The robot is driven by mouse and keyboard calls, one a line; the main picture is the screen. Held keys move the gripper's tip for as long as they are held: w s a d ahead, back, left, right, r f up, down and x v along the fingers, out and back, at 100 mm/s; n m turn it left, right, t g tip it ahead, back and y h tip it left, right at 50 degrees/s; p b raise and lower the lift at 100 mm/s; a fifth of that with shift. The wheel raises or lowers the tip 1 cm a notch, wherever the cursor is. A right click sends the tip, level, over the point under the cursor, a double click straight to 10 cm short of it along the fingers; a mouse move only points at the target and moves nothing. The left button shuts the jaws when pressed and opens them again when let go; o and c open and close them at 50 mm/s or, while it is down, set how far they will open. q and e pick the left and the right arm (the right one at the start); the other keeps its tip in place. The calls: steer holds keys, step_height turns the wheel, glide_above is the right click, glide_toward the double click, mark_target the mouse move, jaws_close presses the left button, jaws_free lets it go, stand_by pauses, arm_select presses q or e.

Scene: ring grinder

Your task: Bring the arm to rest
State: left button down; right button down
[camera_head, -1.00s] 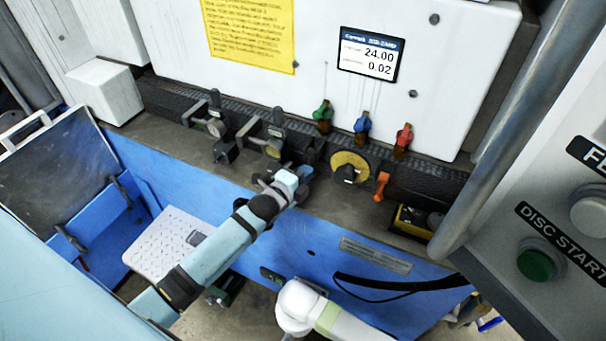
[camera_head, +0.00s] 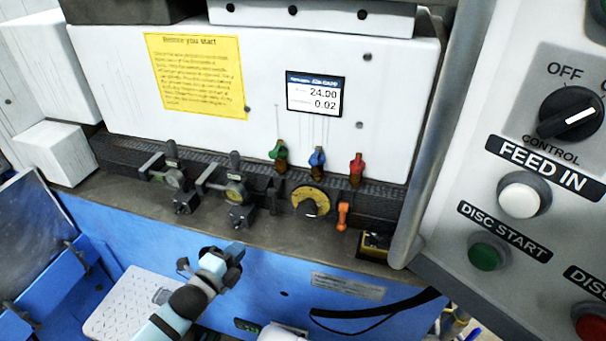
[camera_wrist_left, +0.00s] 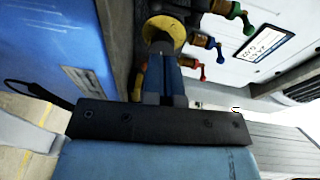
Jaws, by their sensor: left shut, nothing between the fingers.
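My left gripper (camera_head: 232,254) is in the lower middle of the head view, in front of the blue panel (camera_head: 150,235) of the grinder and below its ledge. Its fingers are shut with nothing between them. In the left wrist view the closed fingers (camera_wrist_left: 160,80) point toward the round yellow dial (camera_wrist_left: 166,30), apart from it as the head view shows. My right gripper is not in view; only a white piece of an arm shows at the bottom edge of the head view.
The yellow dial (camera_head: 310,201), green lever (camera_head: 279,151), blue lever (camera_head: 317,158), red lever (camera_head: 357,166) and orange lever (camera_head: 342,216) line the ledge. Two clamp-like gauges (camera_head: 236,190) stand left of them. A control panel (camera_head: 530,225) with buttons is at right. A black strap (camera_head: 375,312) hangs low.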

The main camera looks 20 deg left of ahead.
arm_select(q)
steer(key=s+d+f+n+g+p, duration=0.2)
steer(key=s+d+f+n+g, duration=0.1)
steer(key=s+d+n, duration=0.3)
steer(key=s+d+f+n+g+p, duration=0.1)
steer(key=s+d+f+n, duration=0.4)
steer(key=s+n, duration=0.5)
steer(key=shift+s+d+g+h+p, duration=0.35)
steer(key=shift+d+g, duration=0.2)
steer(key=shift+g, duration=0.35)
